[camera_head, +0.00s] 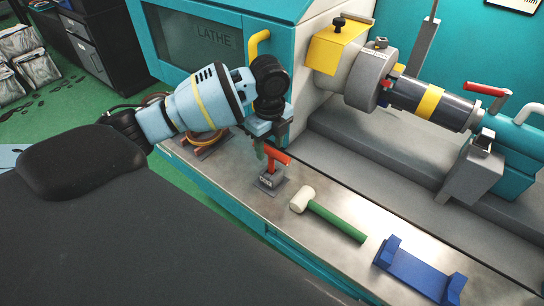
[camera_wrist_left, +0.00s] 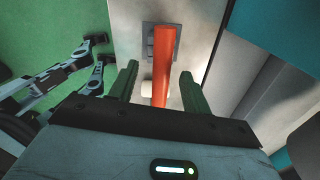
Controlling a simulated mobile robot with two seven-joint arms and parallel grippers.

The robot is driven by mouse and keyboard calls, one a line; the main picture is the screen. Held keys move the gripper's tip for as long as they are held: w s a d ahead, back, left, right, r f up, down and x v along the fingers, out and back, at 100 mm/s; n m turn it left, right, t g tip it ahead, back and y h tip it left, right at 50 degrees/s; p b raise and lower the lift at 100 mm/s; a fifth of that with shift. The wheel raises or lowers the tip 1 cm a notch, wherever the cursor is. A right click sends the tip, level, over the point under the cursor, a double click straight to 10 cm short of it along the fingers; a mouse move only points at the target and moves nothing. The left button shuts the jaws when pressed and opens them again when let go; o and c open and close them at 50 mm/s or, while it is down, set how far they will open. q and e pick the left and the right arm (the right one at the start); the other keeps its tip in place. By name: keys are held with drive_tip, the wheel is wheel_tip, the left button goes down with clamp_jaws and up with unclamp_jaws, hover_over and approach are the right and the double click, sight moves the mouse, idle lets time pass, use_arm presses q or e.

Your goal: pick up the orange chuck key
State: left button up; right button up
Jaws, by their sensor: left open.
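The orange chuck key (camera_head: 277,154) stands upright in a small dark grey holder (camera_head: 268,183) on the lathe's metal front ledge. Its orange crossbar shows at the top. My left gripper (camera_head: 266,147) is directly above and close to the key, pointing down, and partly hides it in the head view. In the left wrist view the orange bar (camera_wrist_left: 163,62) runs lengthwise between the two green fingers (camera_wrist_left: 158,82), which are apart. I cannot tell whether either finger touches it. My right gripper is not in view.
A mallet with a green handle (camera_head: 338,221) lies right of the holder, and a blue bracket (camera_head: 418,271) lies farther right on the ledge. The lathe chuck (camera_head: 368,83) and yellow-banded cylinder (camera_head: 430,101) stand behind.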

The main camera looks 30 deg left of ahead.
sight(271, 162)
use_arm(q)
drive_tip(key=shift+w+d+f, duration=0.1)
drive_tip(key=shift+f, duration=1.65)
drive_tip(key=shift+d+f, duration=0.1)
drive_tip(key=shift+f, duration=1.65)
clamp_jaws()
